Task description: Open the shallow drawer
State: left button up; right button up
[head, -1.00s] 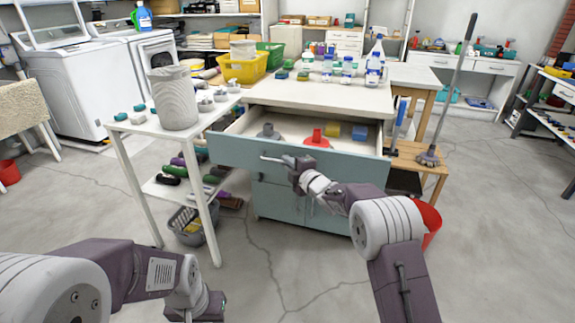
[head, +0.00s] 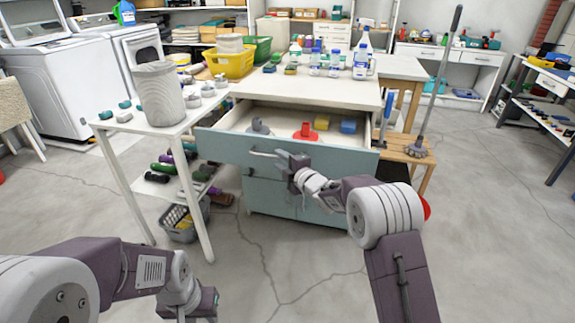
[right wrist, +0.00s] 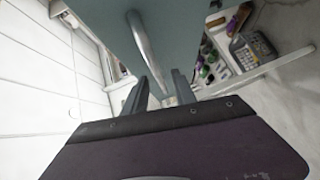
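The shallow drawer (head: 225,145) is the wide blue-grey top drawer of a white-topped cabinet. It stands pulled out, with its inside showing. A red item, a grey item, and yellow and blue blocks lie in it. Its metal bar handle (head: 262,153) is on the front. My right gripper (head: 284,158) is at the right part of the handle. In the right wrist view the handle (right wrist: 143,45) runs down between the two fingers (right wrist: 161,84), which close about it. My left gripper (head: 200,303) is low at the bottom edge, away from the drawer; its fingers are not clear.
Bottles (head: 335,62) stand on the cabinet top (head: 300,95). A white side table (head: 150,125) with a ribbed grey bin (head: 158,93) stands close on the left. A mop (head: 440,80) leans by a wooden stand on the right. The floor in front is clear.

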jog(key=f+v, duration=0.1)
jog(key=v, duration=0.5)
jog(key=shift+r+p, duration=0.45)
jog(key=shift+r, duration=0.05)
jog(key=shift+s, duration=0.15)
notch_tip(320, 180, up, 7)
jog(key=s+d+t, duration=0.1)
jog(key=s+d, duration=0.1)
jog(key=s+d+f+m+h, duration=0.3)
jog(key=d+m, duration=0.1)
jog(key=s+d+f+m+g+h, duration=0.2)
jog(key=s+d+f+m+g, duration=0.1)
jog(key=s+f+m+g, duration=0.25)
jog(key=s+d+f+m+g+h, duration=0.2)
jog(key=s+d+f+m, duration=0.2)
jog(key=s+f, duration=0.3)
jog(key=s+f+m+g, duration=0.3)
jog(key=s+m, duration=0.1)
jog(key=s, duration=0.5)
jog(key=s+f+m+g, duration=0.3)
jog(key=s+m+g, duration=0.15)
jog(key=s, duration=0.45)
notch_tip(320, 180, up, 30)
jog(key=p, duration=3)
jog(key=shift+w+t, duration=0.15)
jog(key=shift+t, duration=0.25)
